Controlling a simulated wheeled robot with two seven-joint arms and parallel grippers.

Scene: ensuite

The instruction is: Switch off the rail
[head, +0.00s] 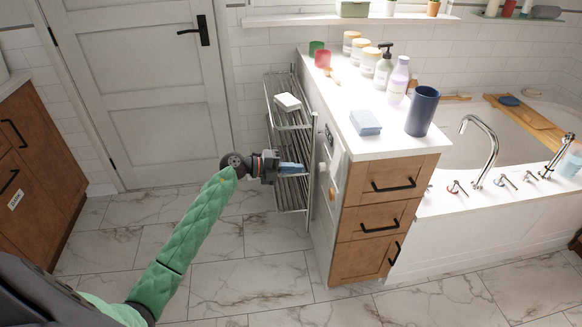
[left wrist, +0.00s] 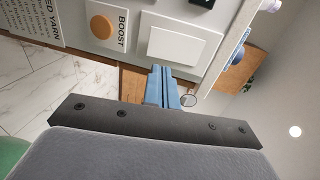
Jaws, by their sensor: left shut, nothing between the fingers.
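The rail (head: 290,125) is a metal towel rack between the door and the drawer cabinet, with a white item on an upper bar. Controls sit on the cabinet's side panel. In the left wrist view I see a wide white rectangular plate or rocker (left wrist: 185,42), an orange round button (left wrist: 101,27) beside the word BOOST, and a dark piece at the top edge. The orange button shows edge-on in the head view (head: 333,193). My left gripper (head: 291,168) is shut and empty, its blue fingers (left wrist: 163,80) just below the white plate. I cannot tell whether they touch it.
The drawer cabinet (head: 376,206) carries a dark blue cup (head: 422,111), bottles and jars. A white door (head: 144,85) is behind and a bathtub (head: 500,210) is at the right. A wooden cabinet (head: 38,180) stands at the left. The marble floor in front is clear.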

